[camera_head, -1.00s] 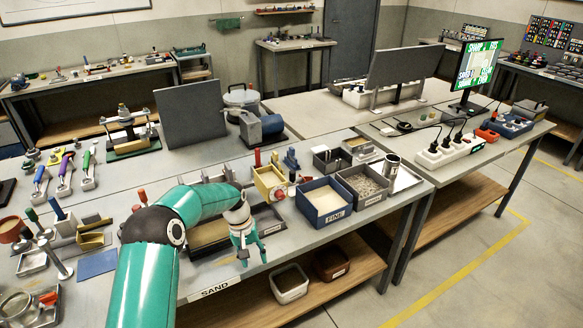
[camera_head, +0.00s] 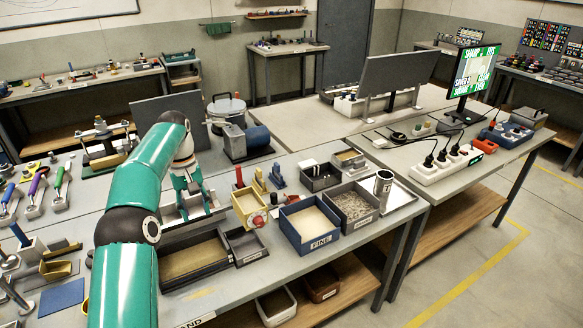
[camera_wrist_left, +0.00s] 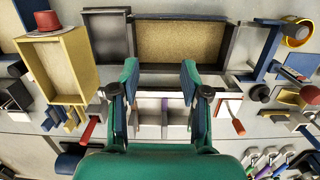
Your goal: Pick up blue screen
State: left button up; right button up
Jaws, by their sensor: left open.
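My left gripper (camera_head: 190,196) is open and empty, pointing down over a narrow grey slotted rack (camera_head: 184,215) on the bench. In the left wrist view its fingers (camera_wrist_left: 160,80) are spread on either side of the rack (camera_wrist_left: 150,129), where thin upright pieces show, one with a bluish-purple edge (camera_wrist_left: 165,104). I cannot tell whether that piece is the blue screen. A flat blue sheet (camera_head: 62,297) lies on the bench at the lower left, away from the gripper. My right gripper is not in view.
A sand-filled tray (camera_head: 220,266) sits just in front of the rack. A yellow box (camera_head: 246,222) with a red knob and a blue FINE bin (camera_head: 294,240) stand to the right. A dark panel (camera_head: 140,112) stands behind my arm. Red-handled tools flank the rack.

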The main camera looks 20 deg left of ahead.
aim_at(276, 169)
jog(key=u, duration=0.05)
jog(key=i, duration=1.6)
